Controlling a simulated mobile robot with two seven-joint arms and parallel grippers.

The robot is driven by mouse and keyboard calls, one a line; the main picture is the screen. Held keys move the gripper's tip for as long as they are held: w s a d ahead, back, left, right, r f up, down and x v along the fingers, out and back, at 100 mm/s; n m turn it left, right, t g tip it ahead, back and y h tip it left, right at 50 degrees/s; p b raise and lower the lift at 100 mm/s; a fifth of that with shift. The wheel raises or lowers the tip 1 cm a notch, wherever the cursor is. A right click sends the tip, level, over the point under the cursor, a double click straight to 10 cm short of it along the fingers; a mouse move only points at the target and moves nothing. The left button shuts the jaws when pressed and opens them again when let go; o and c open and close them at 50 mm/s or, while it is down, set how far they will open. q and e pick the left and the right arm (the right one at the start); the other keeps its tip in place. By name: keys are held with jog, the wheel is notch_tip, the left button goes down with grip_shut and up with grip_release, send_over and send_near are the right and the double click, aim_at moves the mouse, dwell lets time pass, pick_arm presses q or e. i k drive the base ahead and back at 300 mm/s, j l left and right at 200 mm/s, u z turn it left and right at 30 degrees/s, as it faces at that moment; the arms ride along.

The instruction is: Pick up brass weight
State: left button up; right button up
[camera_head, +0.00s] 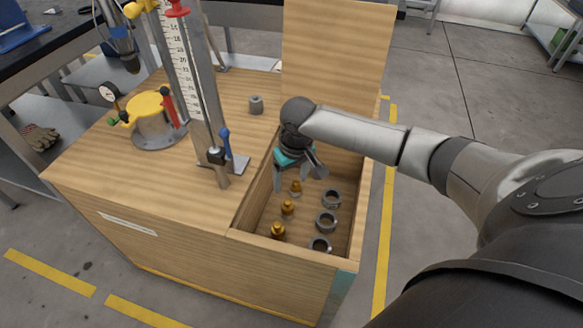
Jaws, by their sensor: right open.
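Three brass weights stand in a row on the floor of the open wooden compartment: a near one (278,231), a middle one (287,208) and a far one (296,187). My right gripper (298,183) comes in from the right and points down into the compartment. Its jaws are open, with the far brass weight showing between and just below the fingers. I cannot tell whether a finger touches it. My left gripper is not in view.
Several grey metal rings (326,221) lie right of the weights. The compartment's near wall (290,250) and raised lid (336,50) bound the space. A ruler stand (186,70), a yellow-topped device (150,106) and a small grey cylinder (256,104) stand on the wooden top.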

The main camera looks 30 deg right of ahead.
aim_at(287, 208)
jog(key=z, duration=1.05)
jog(key=k, duration=0.1)
